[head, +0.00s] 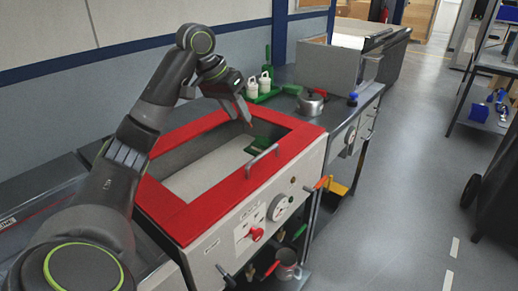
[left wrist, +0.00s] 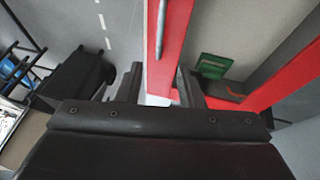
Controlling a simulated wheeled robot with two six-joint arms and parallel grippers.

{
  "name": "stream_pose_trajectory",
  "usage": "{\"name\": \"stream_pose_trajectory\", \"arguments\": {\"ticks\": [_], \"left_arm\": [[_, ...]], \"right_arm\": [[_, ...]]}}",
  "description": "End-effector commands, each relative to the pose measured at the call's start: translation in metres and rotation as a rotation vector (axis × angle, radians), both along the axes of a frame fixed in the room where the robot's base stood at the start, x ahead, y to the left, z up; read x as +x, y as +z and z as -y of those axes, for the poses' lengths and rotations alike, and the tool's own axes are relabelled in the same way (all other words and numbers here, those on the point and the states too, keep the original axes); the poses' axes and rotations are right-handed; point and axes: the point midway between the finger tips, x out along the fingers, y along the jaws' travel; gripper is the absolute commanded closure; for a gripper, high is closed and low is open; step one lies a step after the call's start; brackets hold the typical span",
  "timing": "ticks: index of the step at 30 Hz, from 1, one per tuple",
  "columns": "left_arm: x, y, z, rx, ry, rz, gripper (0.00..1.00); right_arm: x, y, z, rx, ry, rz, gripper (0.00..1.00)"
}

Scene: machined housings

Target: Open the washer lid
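The washer (head: 285,190) is a grey-white box with a sloped front panel. Its red-framed lid (head: 185,215) lies flat on top, with a large window or opening in the middle. A metal bar handle (head: 262,161) sits on the lid's front edge, and it also shows in the left wrist view (left wrist: 161,28). My left gripper (head: 243,108) is above the far part of the lid, apart from the handle. In the left wrist view its two fingers (left wrist: 158,88) are spread, with the red frame seen beyond them and nothing held. My right gripper is not in view.
A green tray with white bottles (head: 262,85) and a metal kettle (head: 311,103) stand on the counter behind the washer. The floor (head: 410,210) to the right is clear.

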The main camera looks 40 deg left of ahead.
Motion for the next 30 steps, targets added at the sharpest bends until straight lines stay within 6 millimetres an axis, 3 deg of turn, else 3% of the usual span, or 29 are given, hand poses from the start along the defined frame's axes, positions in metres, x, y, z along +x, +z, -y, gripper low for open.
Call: {"name": "stream_pose_trajectory", "arguments": {"ticks": [15,22,30], "left_arm": [[0.041,-0.102,0.025,-0.003,-0.001,-0.003,0.66],[0.051,-0.126,0.029,-0.001,-0.001,0.0,0.66],[0.053,-0.131,0.03,0.001,-0.001,0.0,0.66]], "right_arm": [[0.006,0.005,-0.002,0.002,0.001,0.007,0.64],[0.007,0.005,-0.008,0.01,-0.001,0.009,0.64],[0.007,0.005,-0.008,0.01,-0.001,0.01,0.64]]}}
